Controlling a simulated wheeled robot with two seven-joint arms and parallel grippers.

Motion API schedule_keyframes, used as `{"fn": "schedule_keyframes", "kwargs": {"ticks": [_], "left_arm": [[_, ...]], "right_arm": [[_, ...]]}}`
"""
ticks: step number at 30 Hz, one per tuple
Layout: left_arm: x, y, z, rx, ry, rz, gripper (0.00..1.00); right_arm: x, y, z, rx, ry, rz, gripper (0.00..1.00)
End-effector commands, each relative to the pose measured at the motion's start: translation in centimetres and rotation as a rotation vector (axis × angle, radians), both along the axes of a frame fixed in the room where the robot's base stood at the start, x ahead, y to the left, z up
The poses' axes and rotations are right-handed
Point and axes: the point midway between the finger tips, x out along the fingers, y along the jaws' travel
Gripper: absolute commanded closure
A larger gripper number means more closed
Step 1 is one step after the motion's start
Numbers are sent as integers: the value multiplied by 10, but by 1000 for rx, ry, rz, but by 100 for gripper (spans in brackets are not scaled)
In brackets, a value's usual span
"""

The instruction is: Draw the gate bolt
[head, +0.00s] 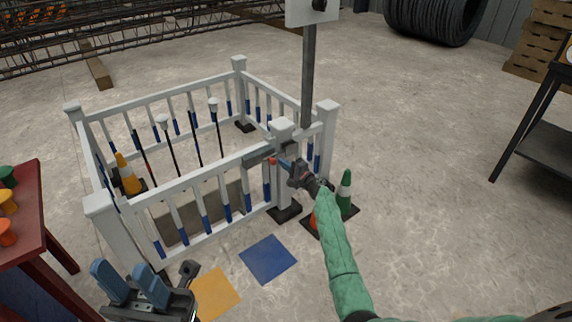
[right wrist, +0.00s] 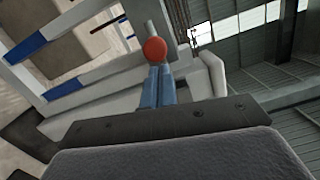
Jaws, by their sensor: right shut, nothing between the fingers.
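The white gate (head: 203,177) with blue-banded bars forms the front of a small fenced pen. A grey bolt housing (head: 262,155) sits on its top rail beside the white gate post (head: 281,130). The bolt's red knob (right wrist: 155,50) on a grey stem shows in the right wrist view. My right gripper (head: 283,163) is at the bolt beside the post. Its blue fingers (right wrist: 156,72) are shut together with nothing between them; their tips are at the knob, and I cannot tell whether they touch it. My left gripper (head: 122,270) is open and empty, low at the left.
Mallets and an orange cone (head: 126,174) stand inside the pen. A green cone (head: 345,193) stands right of the gate post, near my right arm. Blue (head: 268,259) and yellow (head: 214,294) floor squares lie in front. A red table (head: 25,225) is at left.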

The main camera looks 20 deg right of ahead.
Motion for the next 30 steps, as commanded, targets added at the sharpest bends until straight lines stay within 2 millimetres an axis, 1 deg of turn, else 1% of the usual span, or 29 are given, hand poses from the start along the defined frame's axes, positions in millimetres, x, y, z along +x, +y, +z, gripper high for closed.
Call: {"fn": "schedule_keyframes", "kwargs": {"ticks": [5, 8, 15, 17, 25, 30], "left_arm": [[-1, 0, -2, 0, 8, -1, 64], [-1, -1, -2, 0, 7, -2, 64], [0, -2, -1, -4, -4, -11, 64], [0, -2, 1, -5, -9, -12, 64], [0, -2, 1, -3, -11, -12, 64], [0, -1, -3, -2, -5, -12, 64]], "right_arm": [[0, 0, 0, 0, 0, 0, 100], [-3, 7, -1, 0, 0, 1, 100], [-17, 46, -1, 1, 0, 2, 100], [-19, 52, 0, 0, -1, 1, 100], [-19, 54, 1, 0, -1, 1, 100], [-18, 53, -1, 0, -1, 1, 100]]}}
